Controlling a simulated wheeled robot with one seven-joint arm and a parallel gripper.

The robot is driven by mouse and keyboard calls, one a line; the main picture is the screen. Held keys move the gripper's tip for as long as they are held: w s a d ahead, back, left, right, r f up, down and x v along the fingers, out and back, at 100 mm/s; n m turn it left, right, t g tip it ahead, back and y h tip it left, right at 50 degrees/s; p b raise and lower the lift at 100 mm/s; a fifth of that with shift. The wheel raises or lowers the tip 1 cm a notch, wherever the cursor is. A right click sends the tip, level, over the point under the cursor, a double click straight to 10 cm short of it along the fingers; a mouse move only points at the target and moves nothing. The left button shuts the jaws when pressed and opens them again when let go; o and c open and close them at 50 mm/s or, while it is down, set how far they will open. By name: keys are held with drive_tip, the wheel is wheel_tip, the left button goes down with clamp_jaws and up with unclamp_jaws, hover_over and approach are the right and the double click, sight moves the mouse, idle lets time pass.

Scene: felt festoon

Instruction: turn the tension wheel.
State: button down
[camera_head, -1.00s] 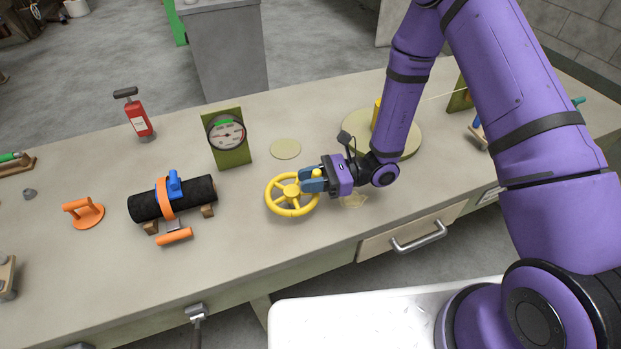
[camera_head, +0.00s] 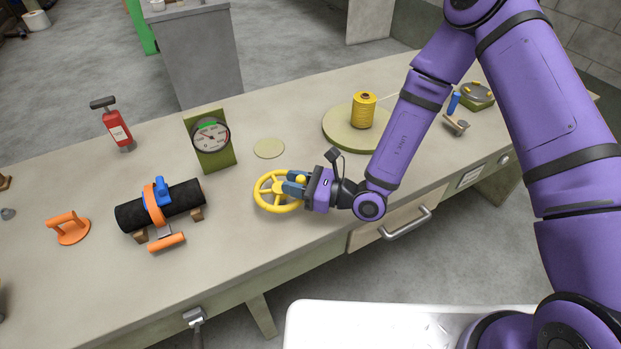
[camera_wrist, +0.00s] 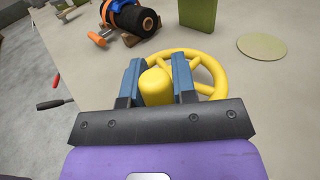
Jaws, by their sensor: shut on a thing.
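The yellow tension wheel (camera_head: 264,199) lies near the front edge of the workbench, with spokes and an upright knob on its rim. My gripper (camera_head: 292,184) reaches it from the right. In the wrist view the blue fingers of my gripper (camera_wrist: 158,82) stand on both sides of the yellow knob (camera_wrist: 155,88) and are shut on it. The rest of the wheel (camera_wrist: 215,75) shows beyond the fingers. A round gauge (camera_head: 211,135) on a green plate stands behind the wheel; its dial has a green band at the top.
A black roll with an orange strap (camera_head: 180,199) lies in a cradle left of the wheel. A yellow spool (camera_head: 363,111) stands on a round disc (camera_head: 340,134) behind my arm. A flat pale disc (camera_head: 268,148) lies behind the wheel. A red extinguisher (camera_head: 117,129) stands farther left. A drawer handle (camera_head: 405,224) juts from the front.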

drive_tip(key=shift+s+a+m+t, duration=0.15)
drive_tip(key=shift+m+t, duration=0.25)
drive_tip(key=shift+t, duration=0.2)
drive_tip(key=c, duration=0.9)
unclamp_jaws()
drive_tip(key=v, duration=1.1)
drive_tip(key=shift+r, duration=0.1)
